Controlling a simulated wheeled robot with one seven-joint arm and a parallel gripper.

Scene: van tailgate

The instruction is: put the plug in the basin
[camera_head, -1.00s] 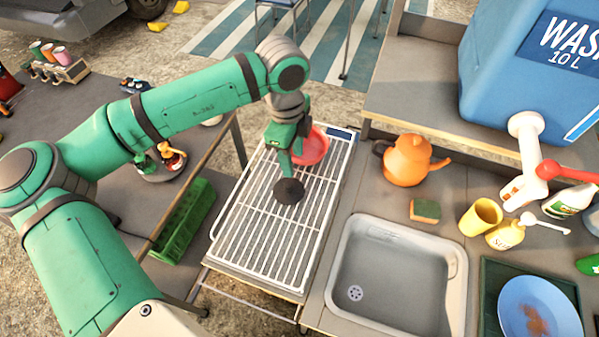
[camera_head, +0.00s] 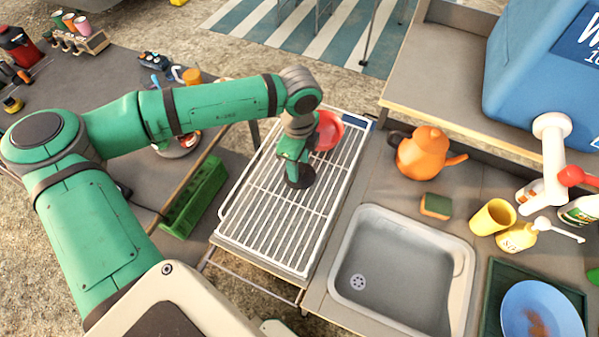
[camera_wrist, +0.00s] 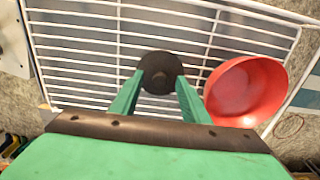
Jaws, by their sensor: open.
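The plug is a round black disc (camera_head: 300,176) on the white wire drying rack. In the wrist view the plug (camera_wrist: 160,70) shows a small raised middle and lies between and just beyond my fingertips. My gripper (camera_head: 298,164) is open above the plug, pointing down, and hides part of it in the head view. Whether the fingers touch the plug I cannot tell. The basin (camera_head: 405,262) is a grey sink set in the counter, right of the rack. It is empty, with a round drain at its lower left.
A red bowl (camera_head: 327,131) sits on the rack (camera_head: 262,232) close to my gripper; it also shows in the wrist view (camera_wrist: 245,92). An orange kettle (camera_head: 424,153), a sponge (camera_head: 436,206) and a yellow cup (camera_head: 493,217) stand behind the basin. A blue plate (camera_head: 540,312) lies right.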

